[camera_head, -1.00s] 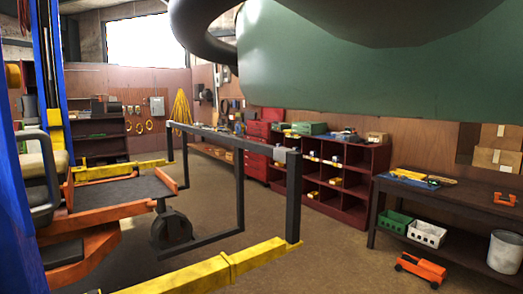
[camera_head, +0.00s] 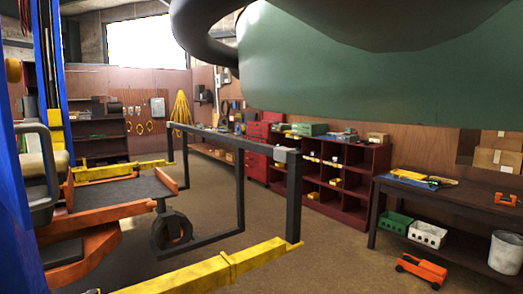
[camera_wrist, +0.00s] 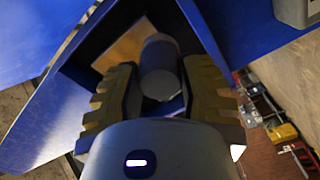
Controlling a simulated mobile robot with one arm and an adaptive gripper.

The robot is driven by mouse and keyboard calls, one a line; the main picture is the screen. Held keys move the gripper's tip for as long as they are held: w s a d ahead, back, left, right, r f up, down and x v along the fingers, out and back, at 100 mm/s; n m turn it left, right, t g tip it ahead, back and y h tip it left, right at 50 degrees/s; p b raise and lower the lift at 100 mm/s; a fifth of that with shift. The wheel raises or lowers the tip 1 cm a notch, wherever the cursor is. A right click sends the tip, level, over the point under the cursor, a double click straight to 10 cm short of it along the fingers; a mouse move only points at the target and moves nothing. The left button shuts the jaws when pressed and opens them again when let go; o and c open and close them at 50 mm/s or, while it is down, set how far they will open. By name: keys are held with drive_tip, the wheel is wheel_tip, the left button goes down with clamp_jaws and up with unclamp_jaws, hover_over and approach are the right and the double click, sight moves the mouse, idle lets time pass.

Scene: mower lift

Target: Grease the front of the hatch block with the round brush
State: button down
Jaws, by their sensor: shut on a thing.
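My gripper (camera_wrist: 160,95) shows in the wrist view, with its yellow ridged fingers on either side of a grey round-ended cylinder, which I take for the round brush (camera_wrist: 160,84). It is shut on it. The brush points away from the camera into a recess between blue metal walls (camera_wrist: 223,30). A tan, flat-faced piece (camera_wrist: 124,47), perhaps the hatch block, lies behind and left of the brush. The far end of the brush is hidden, so I cannot tell whether it touches that piece. My gripper does not show in the head view.
The head view shows a blue lift post (camera_head: 18,150) at left, a dark platform (camera_head: 120,190), a black frame (camera_head: 240,190) and a yellow lift arm (camera_head: 205,270). A workbench (camera_head: 470,200) and maroon shelves (camera_head: 340,185) line the right. Brown floor between is open.

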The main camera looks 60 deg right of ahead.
drive_tip(key=v, duration=0.3)
idle(0.5)
idle(0.6)
drive_tip(key=shift+b+x, duration=0.3)
drive_tip(key=shift+x, duration=3.2)
drive_tip(key=shift+x, duration=1)
drive_tip(key=shift+s+r+p, duration=0.15)
drive_tip(key=shift+r+p, duration=1.3)
drive_tip(key=shift+r, duration=0.6)
